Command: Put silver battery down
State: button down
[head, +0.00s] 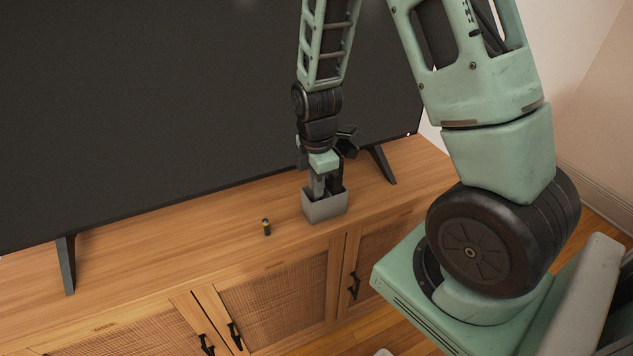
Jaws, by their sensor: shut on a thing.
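My gripper (327,190) points straight down, with its fingertips inside the open top of a small grey box (324,209) on the wooden cabinet. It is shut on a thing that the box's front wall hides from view. I take this thing to be the silver battery, but its surface cannot be made out here. A small dark battery-like cylinder with a copper-coloured top (266,227) stands upright on the cabinet, left of the box and apart from it.
The wooden cabinet (180,244) has woven doors with black handles. A large dark TV (170,90) stands behind the box, with one foot (67,265) at left and another (382,164) right of the box. The cabinet top left of the small cylinder is clear.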

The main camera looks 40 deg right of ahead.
jog(key=shift+f+b, duration=0.3)
jog(key=shift+f, duration=0.1)
jog(key=shift+f, duration=0.2)
jog(key=c, duration=1.7)
grip_release()
jog(key=shift+c, duration=0.2)
jog(key=shift+r, duration=0.1)
